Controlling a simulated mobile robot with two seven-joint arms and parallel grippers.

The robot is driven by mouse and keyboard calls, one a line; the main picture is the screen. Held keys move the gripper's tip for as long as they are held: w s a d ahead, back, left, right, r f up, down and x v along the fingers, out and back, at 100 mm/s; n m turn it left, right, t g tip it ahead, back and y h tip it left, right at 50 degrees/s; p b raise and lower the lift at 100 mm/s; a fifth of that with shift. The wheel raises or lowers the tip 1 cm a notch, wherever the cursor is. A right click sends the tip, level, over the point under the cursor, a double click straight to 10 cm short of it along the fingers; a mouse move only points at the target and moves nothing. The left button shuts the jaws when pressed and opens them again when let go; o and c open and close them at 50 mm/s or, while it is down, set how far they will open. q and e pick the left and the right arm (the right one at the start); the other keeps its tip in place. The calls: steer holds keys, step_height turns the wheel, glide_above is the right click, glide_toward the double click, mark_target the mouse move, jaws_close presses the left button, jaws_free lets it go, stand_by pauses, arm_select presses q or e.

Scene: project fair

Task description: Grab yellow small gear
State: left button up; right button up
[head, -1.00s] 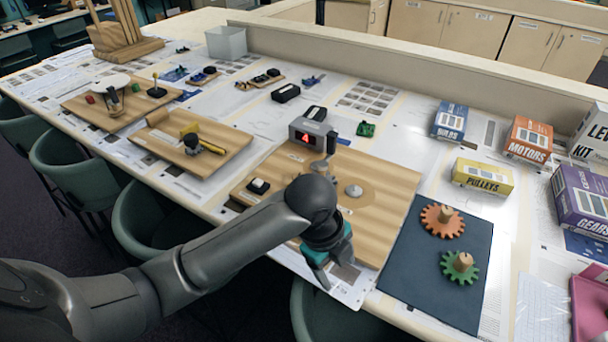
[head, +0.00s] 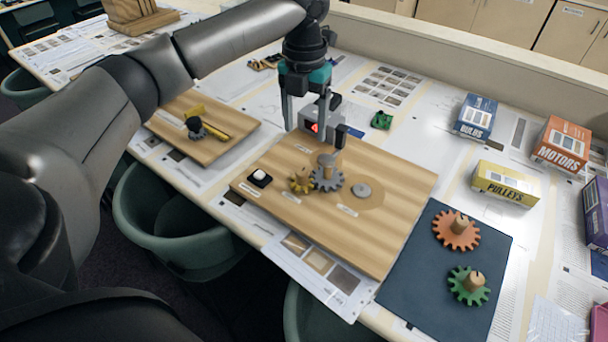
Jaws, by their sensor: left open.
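My left gripper (head: 314,132) is open and points down, above the far part of the board, in front of the grey display box. It appears behind and above the yellow gear, with nothing visible between its fingers. My right gripper is not in view.
A dark mat (head: 425,290) at right holds an orange gear (head: 456,230) and a green gear (head: 468,286). Boxes, including the yellow PULLEYS box (head: 506,183), stand behind.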

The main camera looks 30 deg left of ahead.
mark_target(301, 172)
arm_select(q)
step_height(301, 172, down, 8)
steer(key=shift+f+b, duration=0.25)
steer(key=shift+b, duration=0.25)
steer(key=f, duration=0.4)
steer(key=shift+s+a, duration=0.3)
steer(key=shift+f+b, duration=0.3)
steer(key=shift+f, duration=0.4)
steer(key=shift+c, duration=0.4)
jaws_close()
